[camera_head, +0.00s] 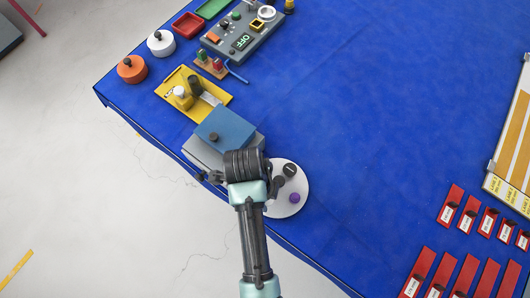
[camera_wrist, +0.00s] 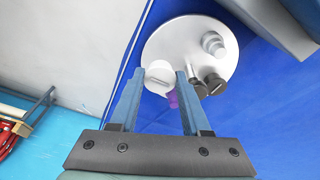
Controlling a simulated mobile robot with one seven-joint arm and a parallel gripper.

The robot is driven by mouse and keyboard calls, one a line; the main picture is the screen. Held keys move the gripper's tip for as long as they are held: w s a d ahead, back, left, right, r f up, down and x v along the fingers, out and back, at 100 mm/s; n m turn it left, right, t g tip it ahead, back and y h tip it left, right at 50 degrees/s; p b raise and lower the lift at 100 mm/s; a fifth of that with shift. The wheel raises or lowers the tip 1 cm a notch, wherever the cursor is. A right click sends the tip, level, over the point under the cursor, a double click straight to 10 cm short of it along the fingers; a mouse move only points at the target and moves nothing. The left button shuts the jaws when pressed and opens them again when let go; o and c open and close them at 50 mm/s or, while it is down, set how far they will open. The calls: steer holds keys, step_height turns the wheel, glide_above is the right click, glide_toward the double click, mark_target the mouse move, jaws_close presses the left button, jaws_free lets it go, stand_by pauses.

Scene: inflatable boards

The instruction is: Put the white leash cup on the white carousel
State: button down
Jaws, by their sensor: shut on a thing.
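The white carousel (camera_head: 301,180) is a round disc at the table's near edge, partly hidden by my arm in the head view. It also shows in the wrist view (camera_wrist: 175,38). My gripper (camera_wrist: 160,78) is shut on the white leash cup (camera_wrist: 158,73), a small white round piece with a slot on top. The cup overlaps the left near rim of the carousel in the wrist view. I cannot tell whether it touches the disc. In the head view my wrist hides the cup and fingertips.
On the carousel are a grey cup (camera_wrist: 213,44), dark round pieces (camera_wrist: 215,84) and a purple piece (camera_head: 295,198). A blue-topped grey box (camera_head: 226,128) stands close behind my wrist. A yellow tray (camera_head: 217,91) is beyond it. The blue table right of the carousel is clear.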

steer(key=shift+f, duration=2.35)
steer(key=shift+f, duration=0.1)
steer(key=shift+c, duration=1.8)
jaws_free()
